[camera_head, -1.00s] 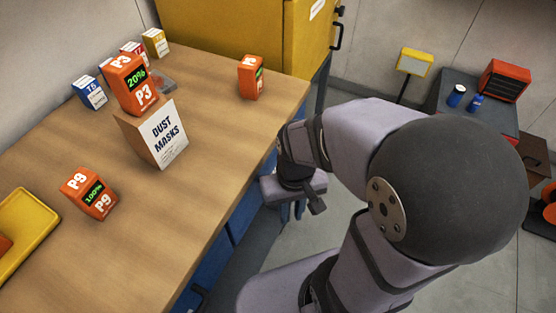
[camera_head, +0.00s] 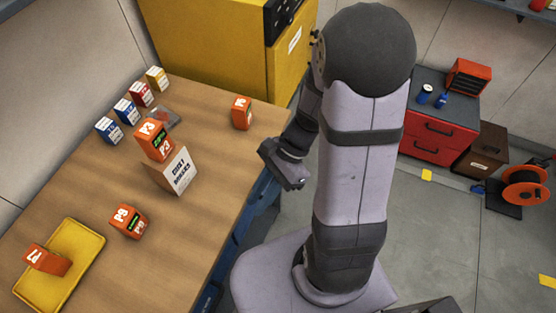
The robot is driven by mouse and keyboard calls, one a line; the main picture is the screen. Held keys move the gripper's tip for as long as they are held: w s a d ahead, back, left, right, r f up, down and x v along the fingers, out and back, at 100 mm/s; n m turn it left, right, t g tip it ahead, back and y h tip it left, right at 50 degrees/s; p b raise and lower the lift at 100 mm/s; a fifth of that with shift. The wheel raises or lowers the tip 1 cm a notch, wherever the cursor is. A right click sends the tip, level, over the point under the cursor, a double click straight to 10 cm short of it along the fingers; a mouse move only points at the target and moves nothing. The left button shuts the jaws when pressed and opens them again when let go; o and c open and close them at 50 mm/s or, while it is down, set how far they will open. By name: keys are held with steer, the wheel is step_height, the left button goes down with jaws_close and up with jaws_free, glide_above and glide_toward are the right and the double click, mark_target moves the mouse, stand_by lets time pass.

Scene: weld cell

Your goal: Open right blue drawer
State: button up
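The blue drawer unit (camera_head: 233,245) is under the right edge of the wooden workbench (camera_head: 215,215). Only a narrow strip of its blue fronts shows, seen steeply from above. The farther blue part (camera_head: 264,196) lies just below my gripper in the picture and is partly hidden by my arm. I cannot tell whether any drawer stands open. My gripper (camera_head: 284,168) is at the bench's right edge, near the far end. Its fingers are not clear, and I see nothing held in it.
On the bench are a dust masks box (camera_head: 178,171), orange battery packs P9 (camera_head: 129,222) and P3 (camera_head: 154,140), another orange pack (camera_head: 242,113), several small boxes and a yellow tray (camera_head: 82,250). A yellow cabinet (camera_head: 205,50) stands behind.

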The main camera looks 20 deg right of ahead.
steer(key=w+d+f+n+h+p, duration=0.2)
steer(key=w+d+n, duration=0.6)
steer(key=w+d, duration=0.35)
steer(key=shift+s+p+x, duration=0.15)
steer(key=shift+p+x, duration=0.25)
steer(key=shift+x, duration=1.35)
steer(key=shift+s+p+x, duration=0.15)
steer(key=shift+p+x, duration=0.2)
steer(key=shift+x, duration=1.4)
steer(key=shift+d, duration=0.15)
jaws_close()
